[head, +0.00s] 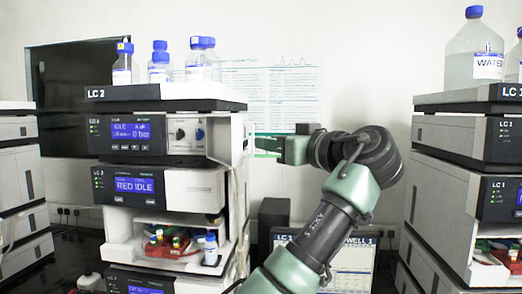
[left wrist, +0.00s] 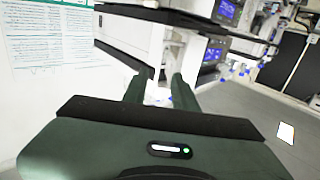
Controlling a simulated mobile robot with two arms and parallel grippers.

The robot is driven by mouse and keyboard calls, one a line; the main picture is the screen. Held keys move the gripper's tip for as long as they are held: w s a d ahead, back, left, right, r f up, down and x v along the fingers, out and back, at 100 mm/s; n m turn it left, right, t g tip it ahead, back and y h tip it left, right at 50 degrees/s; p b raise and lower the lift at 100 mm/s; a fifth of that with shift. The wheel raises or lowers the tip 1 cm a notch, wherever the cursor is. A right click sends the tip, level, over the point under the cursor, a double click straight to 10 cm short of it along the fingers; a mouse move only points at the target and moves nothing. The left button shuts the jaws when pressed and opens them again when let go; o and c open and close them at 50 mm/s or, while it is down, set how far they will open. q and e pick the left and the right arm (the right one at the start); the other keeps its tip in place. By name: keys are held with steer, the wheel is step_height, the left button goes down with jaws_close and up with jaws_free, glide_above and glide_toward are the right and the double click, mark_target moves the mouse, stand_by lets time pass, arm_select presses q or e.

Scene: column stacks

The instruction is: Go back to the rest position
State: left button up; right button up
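My left arm rises from the bottom right in the head view. Its green and black gripper (head: 262,145) points left, at the right side of the LC 2 stack (head: 170,91), close to a white side panel (head: 234,140). In the left wrist view the two dark green fingers (left wrist: 156,88) stand apart, with a white surface visible between and beyond them. I see no object clearly held. Whether a finger touches the panel is hard to tell. My right gripper is not in view.
Bottles with blue caps (head: 160,62) stand on the LC 2 stack. An open bay below holds small colored vials (head: 168,243). Another stack (head: 462,150) with a large water bottle (head: 474,55) stands at right. A wall poster (head: 275,85) hangs behind my gripper.

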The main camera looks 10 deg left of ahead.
arm_select(q)
steer(key=shift+s+d, duration=0.4)
steer(key=shift+s, duration=0.1)
